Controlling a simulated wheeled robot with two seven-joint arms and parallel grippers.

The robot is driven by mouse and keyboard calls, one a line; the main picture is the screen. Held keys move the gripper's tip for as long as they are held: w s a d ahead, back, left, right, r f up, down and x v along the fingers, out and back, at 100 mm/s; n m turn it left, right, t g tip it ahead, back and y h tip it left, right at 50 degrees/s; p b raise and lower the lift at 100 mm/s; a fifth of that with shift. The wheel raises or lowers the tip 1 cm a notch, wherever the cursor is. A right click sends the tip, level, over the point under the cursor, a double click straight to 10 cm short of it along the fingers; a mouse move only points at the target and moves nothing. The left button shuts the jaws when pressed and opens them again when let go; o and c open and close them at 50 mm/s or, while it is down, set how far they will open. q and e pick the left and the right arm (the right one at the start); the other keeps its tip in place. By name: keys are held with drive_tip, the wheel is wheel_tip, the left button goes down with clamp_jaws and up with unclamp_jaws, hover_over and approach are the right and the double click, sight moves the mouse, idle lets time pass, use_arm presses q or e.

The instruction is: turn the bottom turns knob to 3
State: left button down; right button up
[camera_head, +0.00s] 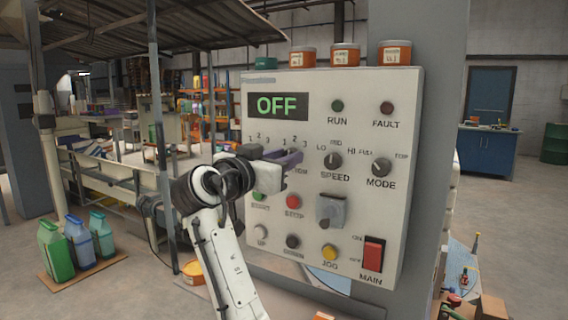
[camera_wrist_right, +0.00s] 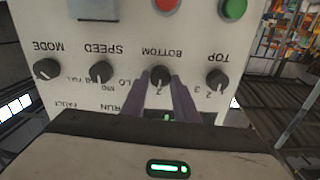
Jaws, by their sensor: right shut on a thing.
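In the head view the right gripper (camera_head: 284,160) reaches the panel and covers the knob. My left gripper is not in view.
The top knob (camera_wrist_right: 217,79) is beside the fingers, and the speed knob (camera_wrist_right: 101,72) is on the other side. Below the gripper are the red stop button (camera_head: 294,202) and a grey lever plate (camera_head: 330,210). Tubs (camera_head: 345,55) stand on the panel's top.

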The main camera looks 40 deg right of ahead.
drive_tip(key=shift+s+f+m+b, duration=0.1)
drive_tip(key=shift+m+b, duration=4)
drive_tip(key=shift+b, duration=0.25)
drive_tip(key=o, duration=1)
drive_tip(key=shift+o, duration=0.2)
drive_tip(key=b+v, duration=0.1)
drive_tip(key=v, duration=0.9)
